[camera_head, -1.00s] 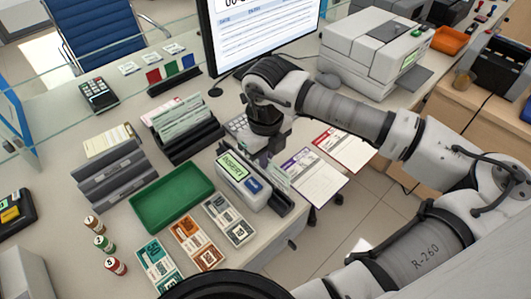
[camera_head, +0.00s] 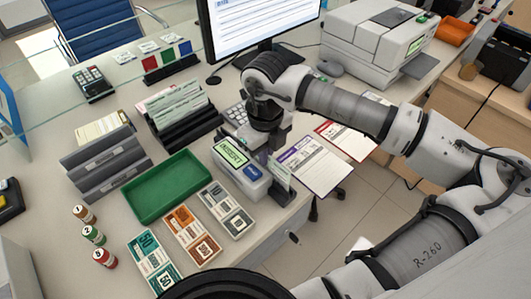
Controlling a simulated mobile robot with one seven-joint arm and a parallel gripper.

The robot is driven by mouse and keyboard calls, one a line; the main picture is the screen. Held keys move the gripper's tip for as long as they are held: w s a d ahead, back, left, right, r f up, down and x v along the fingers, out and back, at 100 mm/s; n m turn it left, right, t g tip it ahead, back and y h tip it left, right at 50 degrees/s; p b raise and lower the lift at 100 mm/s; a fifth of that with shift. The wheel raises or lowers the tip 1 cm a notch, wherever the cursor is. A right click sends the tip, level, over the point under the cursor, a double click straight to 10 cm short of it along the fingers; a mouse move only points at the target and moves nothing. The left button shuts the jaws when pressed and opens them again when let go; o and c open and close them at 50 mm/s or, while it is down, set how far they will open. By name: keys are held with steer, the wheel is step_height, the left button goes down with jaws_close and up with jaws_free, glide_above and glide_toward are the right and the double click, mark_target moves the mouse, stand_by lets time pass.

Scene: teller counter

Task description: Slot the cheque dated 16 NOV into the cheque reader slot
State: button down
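The cheque reader (camera_head: 256,187) is a pale box with a lit green display, near the counter's front edge. Its dark slot track runs along its right side. My gripper (camera_head: 266,151) points down just above and behind that track. A pale green cheque (camera_head: 280,172) stands upright beneath my gripper, along the track, and my gripper appears shut on its upper part. The fingertips are mostly hidden. The date on this cheque is too small to read. I cannot tell how deep its lower edge sits in the slot.
A black rack (camera_head: 187,129) holds several pale green cheques. A green tray (camera_head: 166,187), a grey sorter (camera_head: 104,168), banknote stacks (camera_head: 191,235) and coin rolls (camera_head: 94,236) lie to the left. A keypad stands behind the reader. Clipboards (camera_head: 311,165) lie to the right; a monitor stands behind.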

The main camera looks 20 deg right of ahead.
steer(key=shift+f, duration=0.25)
steer(key=c, duration=1.6)
jaws_free()
steer(key=shift+r+p, duration=1.25)
steer(key=shift+r, duration=2.3)
